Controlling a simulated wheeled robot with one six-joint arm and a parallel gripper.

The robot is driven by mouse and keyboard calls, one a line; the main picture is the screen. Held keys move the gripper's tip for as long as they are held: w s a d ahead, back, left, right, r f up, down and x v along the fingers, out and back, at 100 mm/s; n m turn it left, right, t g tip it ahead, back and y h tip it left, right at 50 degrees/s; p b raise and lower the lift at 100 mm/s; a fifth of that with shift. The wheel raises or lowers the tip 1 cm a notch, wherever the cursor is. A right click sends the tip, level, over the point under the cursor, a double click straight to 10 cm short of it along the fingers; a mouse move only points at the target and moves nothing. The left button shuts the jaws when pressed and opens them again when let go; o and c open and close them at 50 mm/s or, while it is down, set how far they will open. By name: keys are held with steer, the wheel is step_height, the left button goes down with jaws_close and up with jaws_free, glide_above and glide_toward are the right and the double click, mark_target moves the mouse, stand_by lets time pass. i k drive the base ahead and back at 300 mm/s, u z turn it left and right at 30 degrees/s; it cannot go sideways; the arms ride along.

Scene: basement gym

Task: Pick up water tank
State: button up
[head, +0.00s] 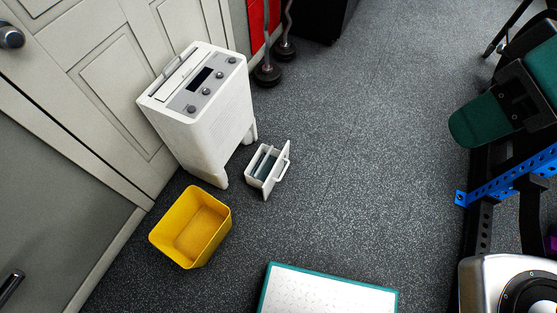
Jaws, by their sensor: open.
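The water tank (254,180) looks like a small white open box with a white handled front panel. It lies on the floor just right of the white dehumidifier (205,135), apart from its body. Something dark and grey shows inside the tank; I cannot tell what. The dehumidifier stands against the panelled door, with a control panel and knobs on top and an open gap low on its right side. My gripper is not in view; only a silver and black part, apparently of my arm, shows at the lower right.
An empty yellow bin (168,242) stands in front of the dehumidifier. A white, teal-edged board (330,291) lies at the bottom. A green-padded bench (490,118) and blue-black rack are at right. The middle floor is clear.

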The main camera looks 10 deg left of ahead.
mark_target(265, 169)
steer(key=u, duration=0.25)
steer(key=i, duration=0.6)
steer(key=u, duration=0.85)
steer(key=i, duration=0.35)
steer(key=u, duration=0.35)
